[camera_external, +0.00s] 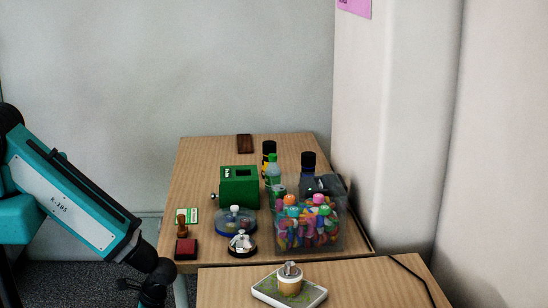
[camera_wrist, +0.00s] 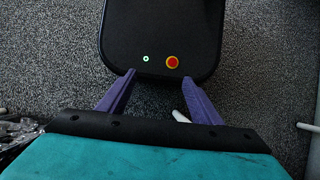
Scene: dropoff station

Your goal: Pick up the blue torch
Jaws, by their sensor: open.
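A dark blue and black upright cylinder (camera_external: 308,162) stands at the back right of the far table; it may be the blue torch, but it is too small to tell. Its lower part is hidden by a grey container. My gripper (camera_wrist: 158,77) shows in the wrist view with its two purple fingers spread and nothing between them. It points down over the carpet, away from the table objects. In the external view my arm is at the lower left, and the gripper is out of frame.
The far table (camera_external: 200,155) holds a green box (camera_external: 239,187), a clear tub of colourful items (camera_external: 308,235), bottles, a stamp and a red pad (camera_external: 185,249). A near table (camera_external: 370,285) carries a small device on a tray (camera_external: 262,290). A wall stands close on the right.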

